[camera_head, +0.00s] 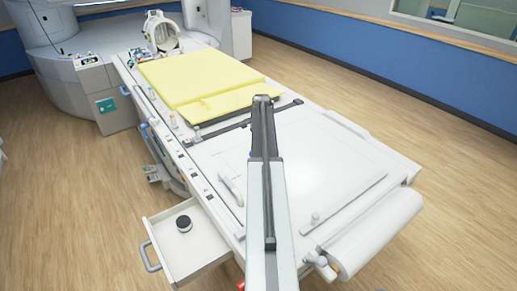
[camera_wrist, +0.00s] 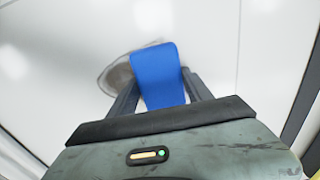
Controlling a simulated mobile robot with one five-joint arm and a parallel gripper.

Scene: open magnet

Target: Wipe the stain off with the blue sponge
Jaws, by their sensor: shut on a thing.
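The blue sponge (camera_wrist: 158,72) is between the two fingers of my gripper (camera_wrist: 162,88) in the wrist view. My gripper is shut on it. A grey-brown stain (camera_wrist: 117,76) shows on the white surface, mostly to the left of the sponge, with a thin edge above it. The sponge overlaps the stain in the picture and hides part of it. I cannot tell whether the sponge touches the surface.
The white table (camera_head: 335,165) has a yellow pad (camera_head: 185,72) on its far part. A white handheld item (camera_head: 231,187) lies left of my arm. An open drawer (camera_head: 207,250) holding a dark round object (camera_head: 184,223) juts out at lower left. Wooden floor lies to the right.

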